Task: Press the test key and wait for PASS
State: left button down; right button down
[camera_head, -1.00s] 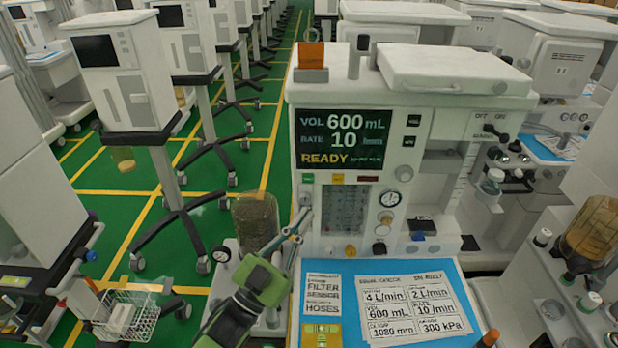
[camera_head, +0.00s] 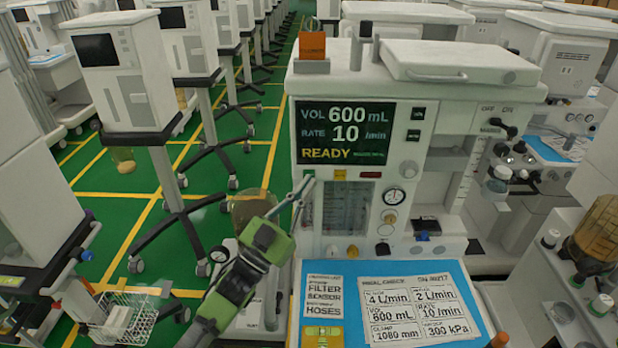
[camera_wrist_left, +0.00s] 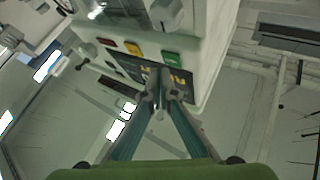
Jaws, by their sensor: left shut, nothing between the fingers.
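The anaesthesia machine's dark screen (camera_head: 345,133) reads VOL 600 mL, RATE 10 /min and READY. Below it are a green key (camera_head: 309,173), a yellow key (camera_head: 340,175) and a red key (camera_head: 369,175); their labels are too small to read. My left gripper (camera_head: 306,186) is shut and empty, its tips at the panel's left edge just below the green key. In the left wrist view the green key (camera_wrist_left: 172,58) shows beyond the closed fingertips (camera_wrist_left: 160,92). I cannot tell whether they touch the panel. My right gripper is not in view.
A blue sheet (camera_head: 350,267) with printed cards lies on the shelf in front. A gauge (camera_head: 393,196) and knobs sit right of the keys. A wire basket (camera_head: 122,318) and carts stand left, with green floor between. Jars (camera_head: 598,235) stand at the right.

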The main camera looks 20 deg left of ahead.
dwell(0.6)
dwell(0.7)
pick_arm(q)
jog(key=shift+w, duration=0.15)
jog(key=shift+w+a, duration=0.1)
jog(key=shift+w, duration=0.2)
jog(key=shift+w+a+b, duration=0.15)
jog(key=shift+w+b, duration=0.25)
jog(key=shift+w, duration=0.05)
dwell(0.6)
jog(key=shift+s, duration=0.1)
jog(key=shift+s+d+p, duration=0.3)
jog(key=shift+s+p, duration=0.1)
jog(key=shift+s, duration=0.4)
